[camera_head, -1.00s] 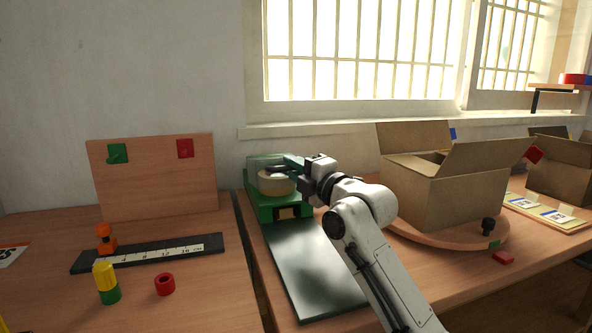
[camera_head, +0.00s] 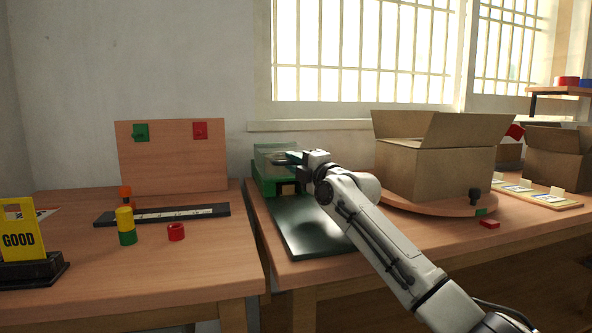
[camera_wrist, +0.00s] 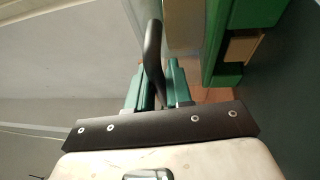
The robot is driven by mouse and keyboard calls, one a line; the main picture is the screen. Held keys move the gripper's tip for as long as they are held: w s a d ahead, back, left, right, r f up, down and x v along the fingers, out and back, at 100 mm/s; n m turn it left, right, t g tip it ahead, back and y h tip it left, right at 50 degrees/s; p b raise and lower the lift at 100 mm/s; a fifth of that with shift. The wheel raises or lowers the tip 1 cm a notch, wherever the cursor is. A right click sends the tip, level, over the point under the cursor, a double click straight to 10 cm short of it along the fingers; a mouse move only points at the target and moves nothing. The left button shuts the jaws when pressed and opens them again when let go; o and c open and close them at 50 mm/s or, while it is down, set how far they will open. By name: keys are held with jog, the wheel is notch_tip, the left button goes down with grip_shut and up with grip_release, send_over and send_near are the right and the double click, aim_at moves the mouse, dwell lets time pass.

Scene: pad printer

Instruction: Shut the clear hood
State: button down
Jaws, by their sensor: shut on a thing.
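The green pad printer (camera_head: 262,181) stands at the back of the right-hand table, below the window. Its clear hood (camera_head: 276,149) shows as a greyish, see-through shape over the green body, partly hidden by my gripper (camera_head: 285,159). I cannot tell whether the hood sits fully down. In the wrist view my gripper's teal fingers (camera_wrist: 156,88) are shut on a dark curved handle (camera_wrist: 152,42) that runs up between them. A pale translucent panel, seemingly the hood (camera_wrist: 182,25), is beside the handle, and the green body (camera_wrist: 222,45) is to the right.
A dark glossy plate (camera_head: 305,225) lies in front of the printer, under my arm. An open cardboard box (camera_head: 430,172) stands on a round wooden board to the right. The left table holds a wooden panel (camera_head: 172,160), a dark ruler bar and small coloured pieces.

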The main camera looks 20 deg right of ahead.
jog(key=shift+s+a+f, duration=0.1)
jog(key=shift+a+f, duration=0.1)
jog(key=shift+f, duration=0.3)
jog(key=c, duration=1.3)
grip_release()
jog(key=shift+o, duration=0.9)
jog(key=shift+d+r, duration=0.1)
jog(key=shift+r, duration=0.1)
jog(key=shift+s+d, duration=0.1)
jog(key=shift+s+d+p, duration=0.3)
jog(key=shift+s+p, duration=0.1)
jog(key=shift+s, duration=0.2)
jog(key=p+v, duration=0.2)
jog(key=v, duration=0.7)
jog(key=shift+s+f, duration=0.15)
